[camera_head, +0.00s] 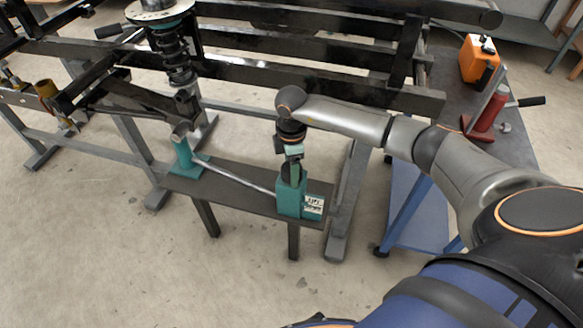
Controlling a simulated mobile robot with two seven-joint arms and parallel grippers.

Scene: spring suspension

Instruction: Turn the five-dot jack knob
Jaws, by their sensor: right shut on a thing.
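A teal jack pump box (289,201) stands at the right end of a dark bench. A white label (313,205) with small dark marks is on its side; the marks are too small to count. My right gripper (294,170) points down onto the top of the box and is shut on the jack knob, which it mostly hides. A pale hose or rod (235,176) runs from the box to a teal jack (186,158) at the left end of the bench. My left gripper is not in view.
A black coil spring (175,55) stands on the suspension arm (130,98) at upper left, within a dark metal frame (300,78) behind my gripper. A side table at right holds an orange canister (478,60) and a red jack (487,112). The front floor is clear.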

